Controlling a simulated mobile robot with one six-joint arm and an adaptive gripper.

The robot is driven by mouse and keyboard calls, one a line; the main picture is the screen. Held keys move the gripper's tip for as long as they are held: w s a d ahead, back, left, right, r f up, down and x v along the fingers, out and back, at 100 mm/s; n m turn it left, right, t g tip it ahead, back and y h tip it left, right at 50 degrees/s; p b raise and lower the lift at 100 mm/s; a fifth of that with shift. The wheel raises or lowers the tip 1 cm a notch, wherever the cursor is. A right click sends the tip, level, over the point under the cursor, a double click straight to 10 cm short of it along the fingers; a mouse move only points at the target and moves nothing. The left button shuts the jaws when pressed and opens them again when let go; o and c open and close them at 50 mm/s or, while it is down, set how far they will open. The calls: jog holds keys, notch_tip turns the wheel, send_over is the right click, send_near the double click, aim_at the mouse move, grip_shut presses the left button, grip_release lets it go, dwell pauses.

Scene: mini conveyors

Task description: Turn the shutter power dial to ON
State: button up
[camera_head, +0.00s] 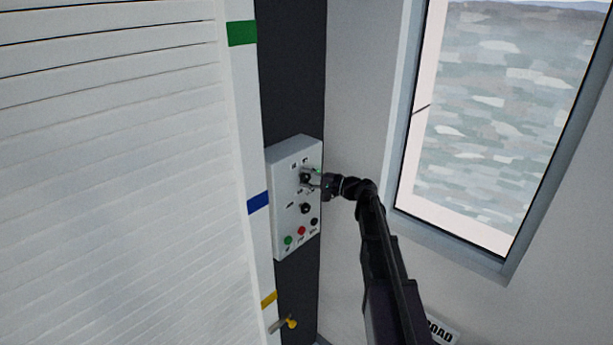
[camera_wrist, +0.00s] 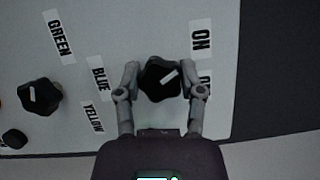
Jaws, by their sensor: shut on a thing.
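The shutter power dial (camera_wrist: 157,84) is a black lobed knob with a white pointer line. In the wrist view it sits between the two fingers of my gripper (camera_wrist: 161,70), which are shut on it from both sides. The pointer slants to the upper right, between the ON label (camera_wrist: 200,41) and a second label mostly hidden by the right finger. In the head view my gripper (camera_head: 313,180) is at the upper dial (camera_head: 305,178) on the light grey control panel (camera_head: 281,195); the pointer is too small to read there.
A second black dial (camera_wrist: 40,96), near GREEN, BLUE and YELLOW labels, is left in the wrist view. Green (camera_head: 288,240), red (camera_head: 301,231) and black (camera_head: 314,222) buttons line the panel's bottom. A white slatted shutter (camera_head: 110,180) stands left; a window (camera_head: 480,130) is right.

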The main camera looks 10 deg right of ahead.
dwell(0.4)
jog(key=o, duration=1.2)
jog(key=shift+c, duration=0.2)
jog(key=shift+f+m+b, duration=0.1)
jog(key=shift+m+b, duration=0.3)
